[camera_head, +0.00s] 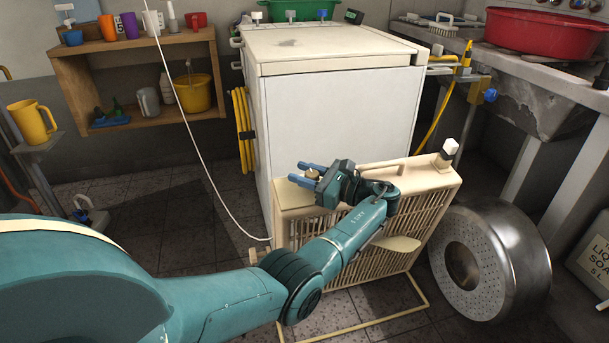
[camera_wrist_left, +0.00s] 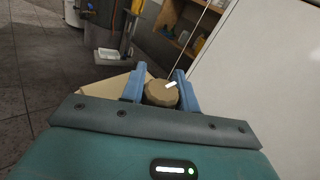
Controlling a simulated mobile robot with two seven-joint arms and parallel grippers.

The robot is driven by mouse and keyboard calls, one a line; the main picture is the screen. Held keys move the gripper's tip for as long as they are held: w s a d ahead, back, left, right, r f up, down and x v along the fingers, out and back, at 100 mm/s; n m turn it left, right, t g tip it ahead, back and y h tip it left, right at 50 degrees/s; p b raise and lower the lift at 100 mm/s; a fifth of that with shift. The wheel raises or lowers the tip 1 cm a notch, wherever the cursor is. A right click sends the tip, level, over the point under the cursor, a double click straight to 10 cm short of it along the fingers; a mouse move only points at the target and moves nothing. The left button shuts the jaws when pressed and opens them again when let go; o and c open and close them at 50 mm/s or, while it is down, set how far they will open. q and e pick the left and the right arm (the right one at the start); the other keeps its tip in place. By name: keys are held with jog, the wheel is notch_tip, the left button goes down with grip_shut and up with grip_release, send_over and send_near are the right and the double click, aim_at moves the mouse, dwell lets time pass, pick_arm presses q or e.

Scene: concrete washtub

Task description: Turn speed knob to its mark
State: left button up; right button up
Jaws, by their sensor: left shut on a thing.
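The speed knob (camera_wrist_left: 161,94) is a round, ridged, tan-brown knob with a white pointer line, seen from above in the left wrist view. In the head view the knob (camera_head: 313,174) shows small at the top left of a cream slatted fan-like unit (camera_head: 440,184). My left gripper (camera_head: 310,174) has blue fingers, one on each side of the knob, and is shut on it; it also shows in the left wrist view (camera_wrist_left: 160,92). I cannot make out the knob's mark. My right gripper is not in view.
A white chest (camera_head: 335,115) stands close behind the cream unit. A metal drum (camera_head: 520,255) lies to the right. A white cord (camera_head: 190,130) hangs at the left of the chest. A wooden shelf (camera_head: 135,53) holds cups and a yellow bucket (camera_head: 195,93).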

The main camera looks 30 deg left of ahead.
aim_at(318, 178)
pick_arm(q)
jog(key=o, duration=0.8)
jog(key=shift+o, duration=0.8)
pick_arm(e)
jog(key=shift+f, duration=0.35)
pick_arm(q)
jog(key=shift+d, duration=0.1)
jog(key=d, duration=0.7)
jog(key=shift+w+d+b, duration=0.25)
jog(key=shift+w+b, duration=0.05)
jog(key=shift+w, duration=0.05)
jog(key=d+b, duration=0.1)
jog(key=d, duration=0.1)
jog(key=d+b, duration=0.2)
jog(key=d, duration=0.1)
jog(key=shift+w+d, duration=0.2)
jog(key=shift+d, duration=0.05)
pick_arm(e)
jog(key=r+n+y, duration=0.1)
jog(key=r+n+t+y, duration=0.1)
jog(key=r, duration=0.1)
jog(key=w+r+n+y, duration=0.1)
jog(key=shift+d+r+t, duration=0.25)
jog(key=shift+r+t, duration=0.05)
